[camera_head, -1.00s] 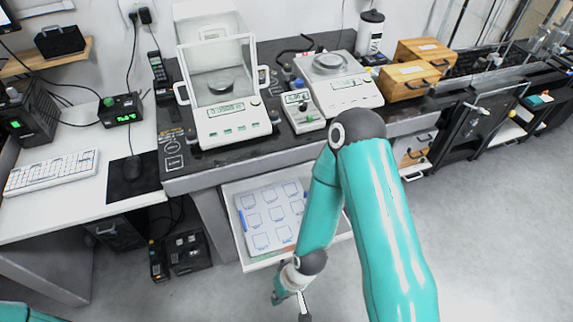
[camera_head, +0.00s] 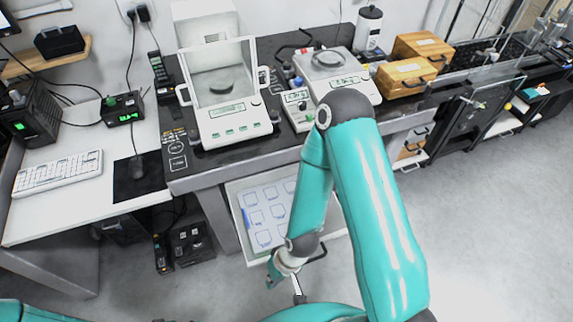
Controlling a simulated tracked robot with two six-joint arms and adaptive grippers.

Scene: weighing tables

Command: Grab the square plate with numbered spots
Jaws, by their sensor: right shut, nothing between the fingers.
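The square plate (camera_head: 264,213) is white with several blue-outlined spots and a blue grip at its left edge. It lies flat in an open white drawer (camera_head: 233,207) under the weighing table. My right forearm covers its right part. The numbers are too small to read. My right gripper (camera_head: 299,291) is shut and empty. It appears in front of the drawer front, below the plate in the picture and apart from it. My left gripper is not in view; only a teal piece of my left arm shows at the bottom left corner.
The dark weighing table (camera_head: 190,183) overhangs the drawer and carries a glass-sided balance (camera_head: 235,125) and a smaller balance (camera_head: 333,85). A black power unit (camera_head: 189,243) stands on the floor left of the drawer. The grey floor at right is clear.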

